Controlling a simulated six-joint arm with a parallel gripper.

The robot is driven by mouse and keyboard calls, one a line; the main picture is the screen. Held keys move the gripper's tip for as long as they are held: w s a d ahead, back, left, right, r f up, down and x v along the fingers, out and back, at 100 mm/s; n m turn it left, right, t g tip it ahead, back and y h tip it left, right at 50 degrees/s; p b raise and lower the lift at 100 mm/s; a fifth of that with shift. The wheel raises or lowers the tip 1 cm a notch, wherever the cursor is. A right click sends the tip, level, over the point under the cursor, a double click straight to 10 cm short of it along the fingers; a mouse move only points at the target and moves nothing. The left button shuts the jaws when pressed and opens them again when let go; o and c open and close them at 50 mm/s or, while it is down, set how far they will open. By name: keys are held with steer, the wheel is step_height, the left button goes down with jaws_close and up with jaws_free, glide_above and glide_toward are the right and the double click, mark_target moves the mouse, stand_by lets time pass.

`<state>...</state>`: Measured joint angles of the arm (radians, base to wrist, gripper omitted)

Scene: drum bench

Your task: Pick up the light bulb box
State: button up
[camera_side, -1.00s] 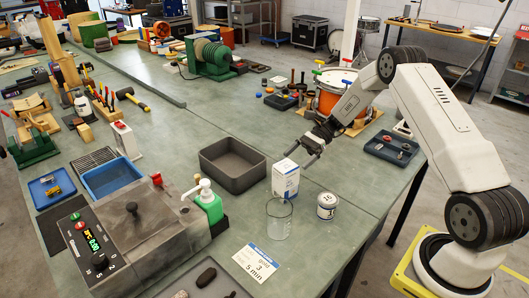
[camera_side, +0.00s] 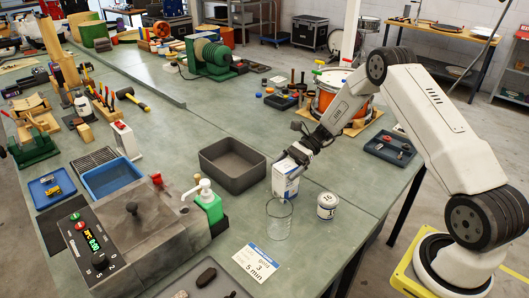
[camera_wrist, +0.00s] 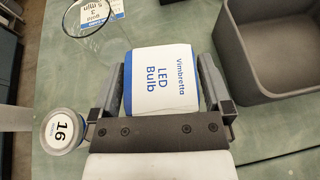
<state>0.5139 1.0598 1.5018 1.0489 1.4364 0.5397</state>
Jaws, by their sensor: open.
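The light bulb box (camera_side: 285,181) is a white and blue carton standing upright on the green bench. In the wrist view its top (camera_wrist: 161,80) reads "Vimbretta LED Bulb". My gripper (camera_side: 293,158) is at the top of the box, with its fingers on either side of it. In the wrist view my gripper (camera_wrist: 162,88) is open, with one dark finger along the left side and one along the right side of the box. I cannot tell whether either finger touches it.
A dark grey bin (camera_side: 232,166) stands close behind the box. A glass beaker (camera_side: 278,219) and a small round tin (camera_side: 327,206) stand close in front. A green soap bottle (camera_side: 208,205) is to the left. The bench to the right of the tin is clear.

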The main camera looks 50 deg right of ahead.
steer(key=c, duration=1.3)
steer(key=shift+r, duration=0.2)
steer(key=shift+r, duration=0.5)
steer(key=s+a+r, duration=0.2)
steer(key=s+r, duration=0.9)
steer(key=s, duration=0.3)
steer(key=shift+r, duration=0.3)
steer(key=shift+w, duration=0.1)
